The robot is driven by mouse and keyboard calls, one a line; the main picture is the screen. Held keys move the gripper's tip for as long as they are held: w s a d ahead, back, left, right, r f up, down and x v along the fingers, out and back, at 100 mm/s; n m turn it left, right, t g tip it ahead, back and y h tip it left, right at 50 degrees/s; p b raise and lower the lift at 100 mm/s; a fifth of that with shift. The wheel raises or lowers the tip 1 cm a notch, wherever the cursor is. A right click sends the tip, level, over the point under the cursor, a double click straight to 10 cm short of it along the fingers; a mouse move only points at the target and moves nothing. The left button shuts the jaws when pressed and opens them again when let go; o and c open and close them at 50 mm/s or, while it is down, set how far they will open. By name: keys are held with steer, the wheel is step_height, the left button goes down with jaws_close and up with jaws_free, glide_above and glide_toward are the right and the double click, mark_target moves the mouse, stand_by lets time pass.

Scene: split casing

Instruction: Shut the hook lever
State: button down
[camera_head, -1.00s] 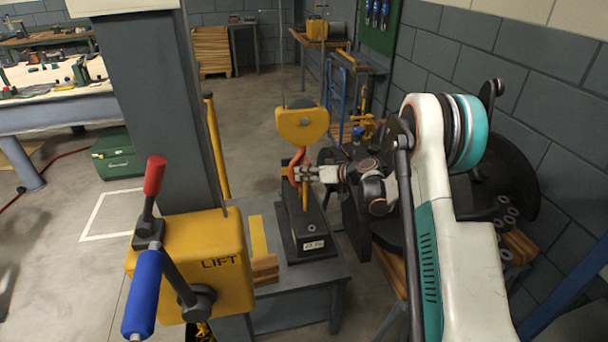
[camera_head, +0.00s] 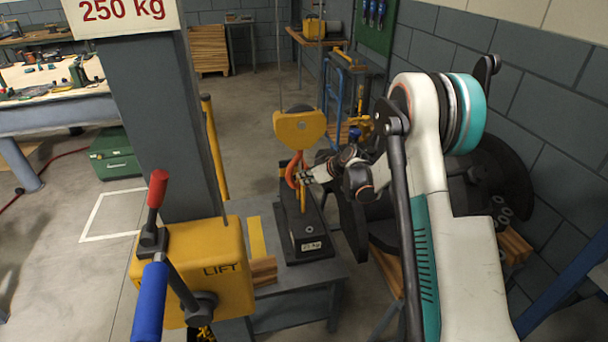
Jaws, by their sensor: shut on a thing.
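An orange hook (camera_head: 290,173) hangs under a yellow pulley block (camera_head: 299,128) in the middle of the view. A thin yellow lever (camera_head: 303,196) stands at the hook's right side, just above a dark weight (camera_head: 306,232) with a white label. My gripper (camera_head: 306,176) reaches in from the right at the height of the hook. It is shut on the yellow lever beside the hook. The fingertips are small here, and they partly cover the place where hook and lever meet.
The weight rests on a grey table (camera_head: 335,268). Wooden blocks (camera_head: 263,270) lie on the table. Dark discs (camera_head: 500,180) stand behind my arm.

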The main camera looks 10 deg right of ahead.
steer(key=h, duration=0.1)
steer(key=d+n+h, duration=0.1)
steer(key=h, duration=0.1)
steer(key=n+h+p, duration=0.1)
steer(key=shift+d+r+h, duration=0.2)
steer(key=shift+d+h, duration=0.15)
steer(key=shift+h, duration=0.05)
steer(key=shift+d, duration=0.1)
stand_by(0.4)
steer(key=c, duration=1.7)
jaws_free()
steer(key=shift+s+r, duration=0.1)
steer(key=shift+r, duration=0.05)
steer(key=v, duration=1.1)
steer(key=shift+r, duration=0.45)
steer(key=shift+s, duration=0.1)
